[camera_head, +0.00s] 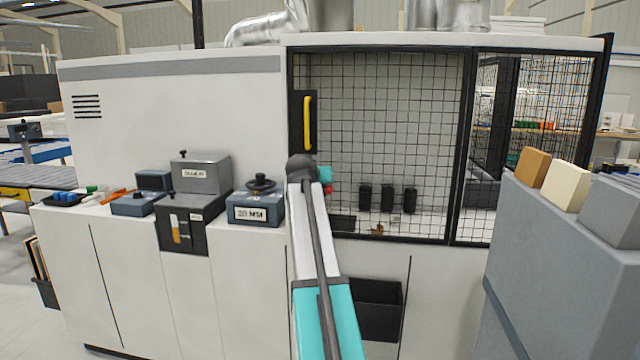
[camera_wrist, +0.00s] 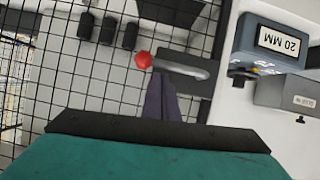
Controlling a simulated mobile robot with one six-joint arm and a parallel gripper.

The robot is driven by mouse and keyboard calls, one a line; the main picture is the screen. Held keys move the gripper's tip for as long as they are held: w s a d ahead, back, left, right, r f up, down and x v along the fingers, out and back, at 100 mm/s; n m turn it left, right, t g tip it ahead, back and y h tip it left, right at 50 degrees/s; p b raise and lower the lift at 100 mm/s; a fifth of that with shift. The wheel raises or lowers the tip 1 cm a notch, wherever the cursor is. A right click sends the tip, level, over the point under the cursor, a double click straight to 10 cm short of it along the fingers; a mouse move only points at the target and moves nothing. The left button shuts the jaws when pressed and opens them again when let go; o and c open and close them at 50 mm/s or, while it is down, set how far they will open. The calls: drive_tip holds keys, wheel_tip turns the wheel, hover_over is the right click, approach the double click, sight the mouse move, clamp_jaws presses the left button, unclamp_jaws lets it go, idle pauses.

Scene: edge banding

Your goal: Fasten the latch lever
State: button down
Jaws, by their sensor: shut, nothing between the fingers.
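The latch shows in the wrist view as a dark plate (camera_wrist: 200,58) on the guard's edge. Its grey lever (camera_wrist: 188,70) lies roughly level and its red knob (camera_wrist: 144,59) stands at the left end, over the mesh. In the head view only the red knob (camera_head: 328,188) shows clearly; my arm hides most of the latch. My gripper (camera_wrist: 158,76) is shut and empty, its dark fingertips close to the lever just beside the knob. I cannot tell if they touch. In the head view my gripper's teal part (camera_head: 325,174) shows beyond my wrist.
The mesh door (camera_head: 390,110) has a yellow handle (camera_head: 307,123) above the latch. A blue "20 MM" box (camera_head: 256,208) stands on the ledge left of my arm. Several black cylinders (camera_head: 387,198) stand behind the mesh. A grey cabinet (camera_head: 550,260) rises at the right.

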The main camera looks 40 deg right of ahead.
drive_tip(key=s+a+r, duration=0.5)
drive_tip(key=a+r, duration=0.1)
drive_tip(key=r, duration=0.1)
drive_tip(key=shift+a+r, duration=0.35)
drive_tip(key=shift+a, duration=0.05)
idle(0.3)
drive_tip(key=shift+w, duration=0.1)
